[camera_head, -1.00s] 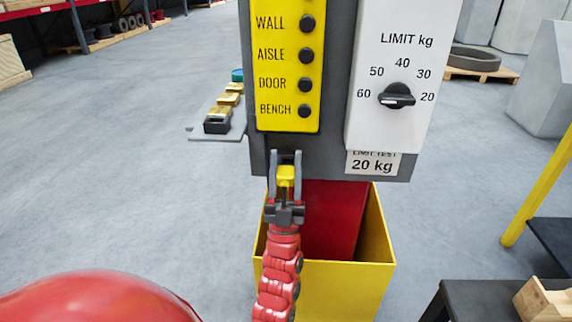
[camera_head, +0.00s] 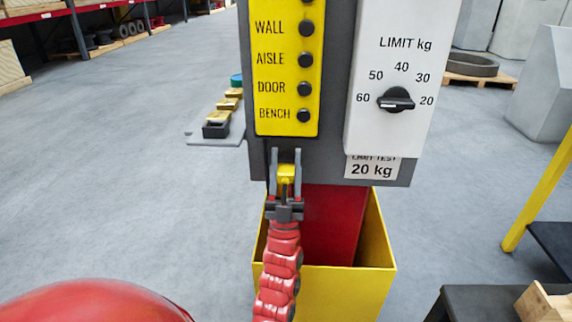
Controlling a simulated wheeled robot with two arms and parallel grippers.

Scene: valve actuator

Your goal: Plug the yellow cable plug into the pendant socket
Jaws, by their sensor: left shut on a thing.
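My left gripper (camera_head: 285,170) is shut on the yellow cable plug (camera_head: 286,173), one grey finger on each side of it. The plug is held upright just under the yellow button panel (camera_head: 286,75), in front of the lower edge of the grey backboard (camera_head: 334,165). A thin dark cable runs up to the left of the gripper. The panel carries a column of black buttons, with WALL, AISLE, DOOR and BENCH readable. I cannot make out the socket's opening, and cannot tell whether the plug touches the panel. My right gripper is not in view.
A white limit box with a black knob (camera_head: 396,100) is to the right, above a 20 kg label (camera_head: 372,169). A yellow bin (camera_head: 325,290) stands below, around a red post (camera_head: 332,225). A grey side shelf (camera_head: 215,139) holds small blocks. A dark table is at lower right.

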